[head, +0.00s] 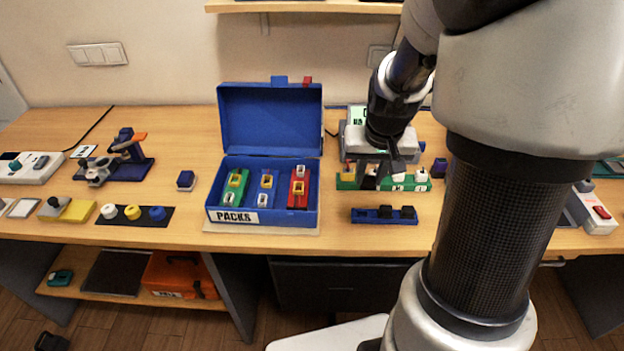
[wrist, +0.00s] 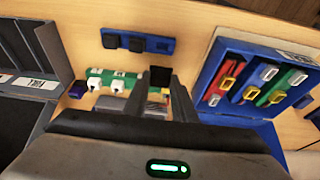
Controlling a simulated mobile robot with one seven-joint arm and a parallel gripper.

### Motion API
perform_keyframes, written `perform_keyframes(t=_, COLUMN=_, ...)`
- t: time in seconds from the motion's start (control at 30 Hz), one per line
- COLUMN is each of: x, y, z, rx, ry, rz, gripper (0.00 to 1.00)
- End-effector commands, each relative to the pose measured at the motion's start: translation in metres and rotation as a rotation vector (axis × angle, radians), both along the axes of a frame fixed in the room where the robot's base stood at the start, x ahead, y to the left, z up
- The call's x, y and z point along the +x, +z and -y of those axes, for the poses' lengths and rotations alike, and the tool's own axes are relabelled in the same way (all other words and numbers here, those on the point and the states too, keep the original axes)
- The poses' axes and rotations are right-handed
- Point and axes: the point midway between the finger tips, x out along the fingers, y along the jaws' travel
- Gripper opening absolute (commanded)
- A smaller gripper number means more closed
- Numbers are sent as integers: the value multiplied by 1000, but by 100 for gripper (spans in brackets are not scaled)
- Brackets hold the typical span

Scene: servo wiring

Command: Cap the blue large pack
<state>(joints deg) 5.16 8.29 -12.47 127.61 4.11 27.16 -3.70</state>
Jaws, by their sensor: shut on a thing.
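The blue pack (head: 265,191) lies in the open blue PACKS box (head: 269,217), between a green pack (head: 234,187) and a red pack (head: 299,188). Each pack shows a yellow and a white connector. A blue rack (head: 362,215) to the right of the box carries two black caps (head: 396,212), and its left slot is empty. My gripper (head: 384,178) is right of the box, above the green strip. In the wrist view, my gripper (wrist: 160,84) is shut on a black cap (wrist: 160,76). The cap is mostly hidden in the head view.
A green strip (head: 402,187) with white connectors and a grey device with a lit screen (head: 358,115) stand behind the rack. The box lid (head: 270,119) stands upright behind it. Left are a black strip with coloured rings (head: 133,215) and a blue stand (head: 135,169).

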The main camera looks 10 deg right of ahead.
Motion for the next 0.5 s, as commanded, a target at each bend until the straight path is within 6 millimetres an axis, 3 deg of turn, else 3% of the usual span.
perform_keyframes(t=0.17, x=11, y=4, z=-8, rx=1, ry=88, rz=-1, gripper=3)
perform_keyframes(t=0.27, x=28, y=8, z=-23, rx=3, ry=236, rz=-1, gripper=3)
perform_keyframes(t=0.37, x=53, y=12, z=-51, rx=6, ry=465, rz=0, gripper=3)
perform_keyframes(t=0.5, x=91, y=17, z=-107, rx=9, ry=871, rz=2, gripper=3)
